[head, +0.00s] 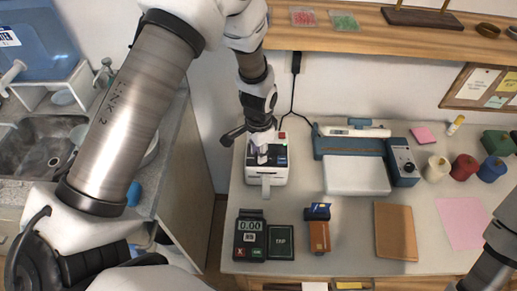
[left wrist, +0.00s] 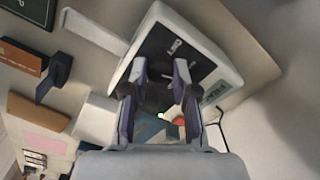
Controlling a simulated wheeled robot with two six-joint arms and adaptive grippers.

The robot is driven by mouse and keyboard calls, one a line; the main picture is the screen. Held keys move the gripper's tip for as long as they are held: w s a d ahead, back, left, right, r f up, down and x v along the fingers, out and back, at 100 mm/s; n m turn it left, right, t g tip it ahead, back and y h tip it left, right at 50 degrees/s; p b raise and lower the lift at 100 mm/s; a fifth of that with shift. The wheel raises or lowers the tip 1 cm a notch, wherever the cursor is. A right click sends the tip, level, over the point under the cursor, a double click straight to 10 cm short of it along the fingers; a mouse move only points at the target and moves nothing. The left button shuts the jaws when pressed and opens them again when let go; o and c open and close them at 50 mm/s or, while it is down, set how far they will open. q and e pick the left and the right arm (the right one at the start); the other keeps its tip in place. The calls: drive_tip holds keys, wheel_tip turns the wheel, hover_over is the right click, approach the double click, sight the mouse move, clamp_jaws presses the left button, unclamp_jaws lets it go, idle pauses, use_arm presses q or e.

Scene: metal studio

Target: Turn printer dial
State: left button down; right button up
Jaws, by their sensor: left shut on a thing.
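The printer (head: 268,172) is a small white box with a dark top panel, a red button and a pale strip hanging from its front. It stands at the left back of the table, and its dark top also shows in the left wrist view (left wrist: 200,48). My left gripper (head: 262,153) points down onto the printer's top. My right gripper is out of view.
A blue and white sealer-like machine (head: 357,176) with a knobbed box (head: 403,160) stands right of the printer. A card reader (head: 250,238), an orange box (head: 319,235) and a brown notebook (head: 395,231) lie in front. A shelf (head: 350,35) overhangs the back.

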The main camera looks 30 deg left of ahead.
use_arm(q)
drive_tip(key=m, duration=0.4)
drive_tip(key=shift+s+f+m+p, duration=0.1)
drive_tip(key=shift+m+p, duration=0.2)
drive_tip(key=shift+p, duration=0.05)
drive_tip(key=shift+m, duration=2)
drive_tip(key=shift+f, duration=0.1)
drive_tip(key=c, duration=0.9)
unclamp_jaws()
drive_tip(key=shift+d, duration=0.1)
